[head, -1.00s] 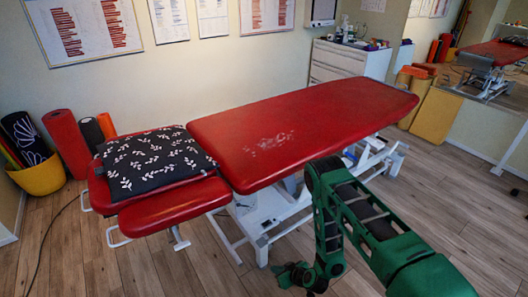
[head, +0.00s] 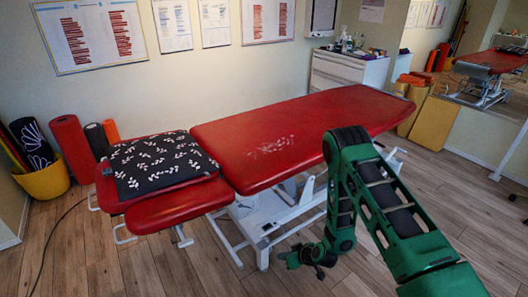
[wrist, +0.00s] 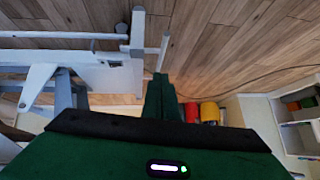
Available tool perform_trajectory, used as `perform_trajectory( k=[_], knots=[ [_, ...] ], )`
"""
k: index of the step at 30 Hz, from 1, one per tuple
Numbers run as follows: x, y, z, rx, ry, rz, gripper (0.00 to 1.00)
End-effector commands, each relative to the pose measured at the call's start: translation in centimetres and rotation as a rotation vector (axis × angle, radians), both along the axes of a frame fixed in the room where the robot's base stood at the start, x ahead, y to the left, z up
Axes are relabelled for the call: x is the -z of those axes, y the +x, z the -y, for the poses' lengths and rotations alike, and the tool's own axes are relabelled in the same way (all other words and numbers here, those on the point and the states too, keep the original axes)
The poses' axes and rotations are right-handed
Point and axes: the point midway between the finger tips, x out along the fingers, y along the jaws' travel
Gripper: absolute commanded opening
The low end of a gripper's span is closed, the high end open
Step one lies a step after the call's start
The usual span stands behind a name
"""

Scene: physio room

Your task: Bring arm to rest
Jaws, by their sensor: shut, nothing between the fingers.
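My green arm reaches in from the lower right of the head view, bends at a raised elbow and folds down. My gripper (head: 290,259) hangs low at its end, in front of the treatment table, above the wooden floor. In the wrist view my gripper's green fingers (wrist: 160,98) are together, with nothing seen between them. The red treatment table (head: 300,125) stands behind my arm, and the elbow covers part of its near edge. The table's white frame (wrist: 110,75) shows at the left of the wrist view.
A black leaf-patterned pillow (head: 160,163) lies on the table's head end. A yellow tub (head: 45,180) and rolled mats stand at the left wall. A white drawer cabinet (head: 338,72) stands behind. Wooden floor (head: 470,215) is open at the right.

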Motion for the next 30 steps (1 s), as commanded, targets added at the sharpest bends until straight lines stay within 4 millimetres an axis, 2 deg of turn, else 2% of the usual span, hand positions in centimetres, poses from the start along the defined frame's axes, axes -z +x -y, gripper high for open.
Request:
perform_trajectory(
  k=[1, 6, 14, 23, 30],
  knots=[
    [-1.9, 1.0, 0.7, 0.001, -0.008, -0.002, 0.00],
    [-7.4, 2.9, 3.6, 0.010, -0.050, -0.047, 0.00],
    [-15.8, 3.8, 9.1, 0.064, -0.122, -0.125, 0.00],
    [-25.4, 1.6, 16.6, 0.185, -0.203, -0.228, 0.00],
    [-32.6, -2.6, 22.4, 0.322, -0.254, -0.320, 0.00]
  ],
)
